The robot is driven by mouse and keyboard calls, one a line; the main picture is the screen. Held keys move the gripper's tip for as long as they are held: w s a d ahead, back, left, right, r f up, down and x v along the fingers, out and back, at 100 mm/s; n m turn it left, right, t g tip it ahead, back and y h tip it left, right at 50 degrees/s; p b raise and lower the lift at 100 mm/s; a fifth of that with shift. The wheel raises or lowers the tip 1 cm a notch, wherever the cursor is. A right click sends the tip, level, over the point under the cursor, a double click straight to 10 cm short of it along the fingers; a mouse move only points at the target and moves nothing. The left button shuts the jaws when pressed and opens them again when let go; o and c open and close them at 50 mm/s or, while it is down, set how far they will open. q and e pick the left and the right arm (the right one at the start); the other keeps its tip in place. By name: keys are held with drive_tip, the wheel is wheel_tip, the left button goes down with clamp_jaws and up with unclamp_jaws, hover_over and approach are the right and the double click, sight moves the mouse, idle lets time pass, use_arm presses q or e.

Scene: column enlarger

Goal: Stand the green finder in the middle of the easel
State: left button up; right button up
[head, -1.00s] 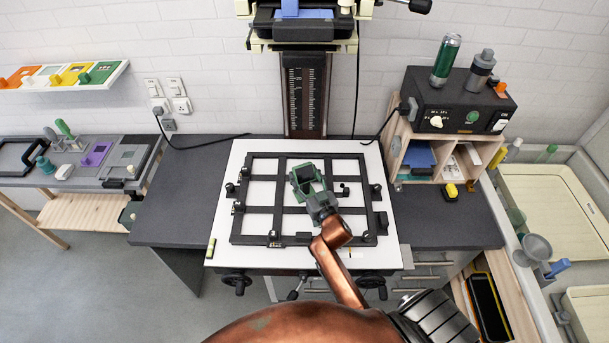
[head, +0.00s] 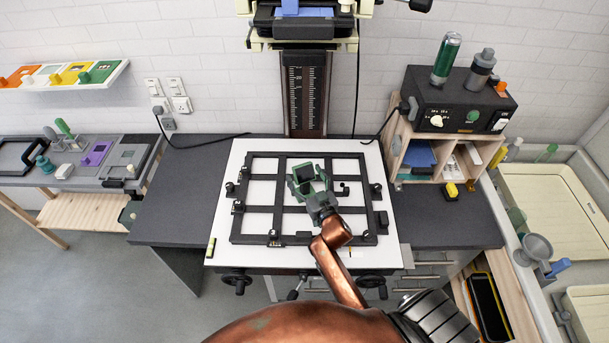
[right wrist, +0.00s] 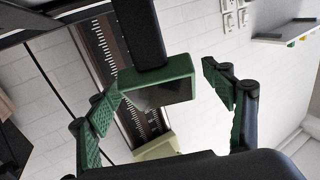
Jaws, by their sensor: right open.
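The green finder (head: 304,173) is over the upper middle part of the black easel frame (head: 255,240) in the head view. In the right wrist view the finder (right wrist: 178,85) shows as a green-rimmed block with a dark face, between my spread fingers. My right gripper (head: 309,178) is open around it, with green finger pads on both sides. A gap shows between the finder and the right-hand finger; on the left I cannot tell contact. The finder's foot is hidden, so I cannot tell whether it touches the easel. My left gripper is not in view.
The easel lies on a white baseboard (head: 222,222), with small black knobs around its frame. The enlarger column (head: 305,95) rises behind it. A timer box (head: 455,100) on a wooden shelf stands right. The dark worktop (head: 180,190) is clear at left.

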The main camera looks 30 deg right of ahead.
drive_tip(key=shift+f, duration=0.2)
drive_tip(key=shift+r, duration=0.1)
drive_tip(key=shift+s, duration=0.15)
drive_tip(key=shift+s+a+p, duration=0.15)
drive_tip(key=shift+s+p, duration=0.35)
drive_tip(key=shift+s, duration=0.45)
drive_tip(key=shift+s+a+p, duration=0.15)
drive_tip(key=shift+s+p, duration=0.2)
drive_tip(key=shift+s, duration=0.65)
drive_tip(key=shift+s+a+p, duration=0.1)
drive_tip(key=shift+s+p, duration=0.25)
drive_tip(key=shift+s, duration=1.45)
